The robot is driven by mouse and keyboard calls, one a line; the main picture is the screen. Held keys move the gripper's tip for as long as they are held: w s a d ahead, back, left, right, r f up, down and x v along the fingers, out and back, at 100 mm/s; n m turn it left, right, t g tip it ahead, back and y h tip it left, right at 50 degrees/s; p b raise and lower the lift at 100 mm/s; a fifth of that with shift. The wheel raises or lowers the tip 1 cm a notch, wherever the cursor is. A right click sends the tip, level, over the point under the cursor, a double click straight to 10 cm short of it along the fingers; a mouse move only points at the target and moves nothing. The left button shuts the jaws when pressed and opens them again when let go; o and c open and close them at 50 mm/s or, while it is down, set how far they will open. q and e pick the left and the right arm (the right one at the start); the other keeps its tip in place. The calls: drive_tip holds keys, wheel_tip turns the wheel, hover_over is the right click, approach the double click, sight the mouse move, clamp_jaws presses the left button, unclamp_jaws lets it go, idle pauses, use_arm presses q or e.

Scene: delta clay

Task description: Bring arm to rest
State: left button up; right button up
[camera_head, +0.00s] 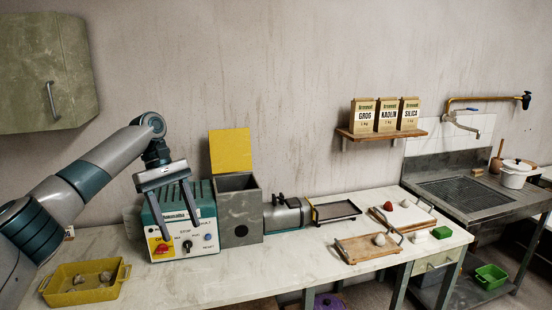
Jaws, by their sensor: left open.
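My left arm comes in from the left, and its gripper (176,218) is open and empty. It hangs with its fingers pointing down in front of the teal and white machine control box (206,213). The fingers overlap the box's front panel in the picture; I cannot tell whether they touch it. My right gripper is not in view.
A yellow tray (83,298) with lumps stands at the front left. A grey hopper (239,210) with a raised yellow lid (230,151) stands right of the control box. Wooden trays (366,256) lie on the right. The table front (190,288) is bare.

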use_arm(q)
wheel_tip(320, 180, down, 33)
drive_tip(key=w+d+m+t+b, duration=0.1)
drive_tip(key=w+d+t+b, duration=0.1)
drive_tip(key=w+d, duration=0.1)
drive_tip(key=s+a+f+m+t, duration=0.1)
drive_tip(key=s+f, duration=0.3)
drive_tip(key=f, duration=0.6)
drive_tip(key=s+f+y+b, duration=0.1)
drive_tip(key=s+f, duration=0.4)
drive_tip(key=f, duration=0.5)
drive_tip(key=s+a+f+m+t, duration=0.1)
drive_tip(key=s+f, duration=0.3)
drive_tip(key=f, duration=0.6)
drive_tip(key=s+a+f+m+y+b, duration=0.1)
drive_tip(key=s+f+m, duration=0.1)
drive_tip(key=s+f, duration=1)
drive_tip(key=s+a+f+m+y+b, duration=0.1)
drive_tip(key=s+f+m, duration=0.1)
drive_tip(key=s+f, duration=0.95)
drive_tip(key=s+f+m, duration=0.2)
drive_tip(key=s, duration=1.4)
drive_tip(key=s+f+m+b, duration=0.1)
drive_tip(key=s+f+m, duration=0.1)
drive_tip(key=s, duration=1.4)
drive_tip(key=shift+s+a+f, duration=0.15)
drive_tip(key=shift+a+f, duration=0.2)
